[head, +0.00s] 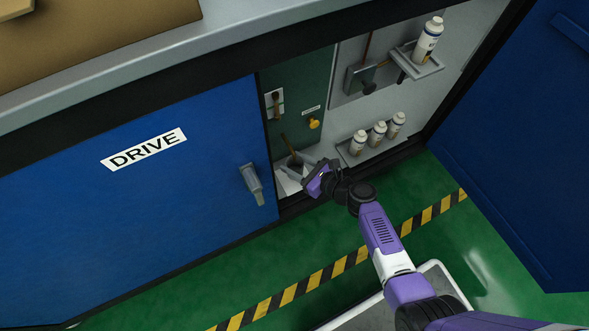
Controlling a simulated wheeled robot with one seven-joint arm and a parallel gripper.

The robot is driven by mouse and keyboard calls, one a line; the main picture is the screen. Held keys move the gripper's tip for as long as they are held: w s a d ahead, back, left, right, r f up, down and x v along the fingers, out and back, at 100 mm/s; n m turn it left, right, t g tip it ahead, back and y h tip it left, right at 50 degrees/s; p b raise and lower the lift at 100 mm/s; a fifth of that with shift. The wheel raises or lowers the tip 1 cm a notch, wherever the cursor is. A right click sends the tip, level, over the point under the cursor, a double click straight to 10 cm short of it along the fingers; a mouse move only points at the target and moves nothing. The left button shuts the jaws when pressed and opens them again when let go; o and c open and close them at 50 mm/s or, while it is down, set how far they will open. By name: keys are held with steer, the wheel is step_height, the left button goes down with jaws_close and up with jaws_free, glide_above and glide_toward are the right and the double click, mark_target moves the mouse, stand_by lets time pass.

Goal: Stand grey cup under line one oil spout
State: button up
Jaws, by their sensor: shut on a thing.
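My gripper (311,177) reaches in at the lower part of the open cabinet, just right of the blue door's handle. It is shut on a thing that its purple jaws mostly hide. A small dark grey cup-like shape (295,162) shows right at the jaw tips, and I take it for the grey cup. A thin brown stick-like piece rises just above it; I cannot tell if the two touch. I cannot read which spout is line one.
A yellow knob (314,123) sits on the green panel (295,80). Several white bottles (378,134) stand on a low shelf right of my gripper, and another (428,40) on an upper shelf. The blue DRIVE door (140,205) is close on the left.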

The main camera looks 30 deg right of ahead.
mark_target(301, 173)
steer(key=shift+f+b, duration=1.35)
steer(key=shift+f, duration=0.4)
steer(key=shift+f, duration=0.2)
steer(key=o, duration=1.4)
steer(key=shift+c, duration=0.2)
steer(key=shift+r, duration=0.15)
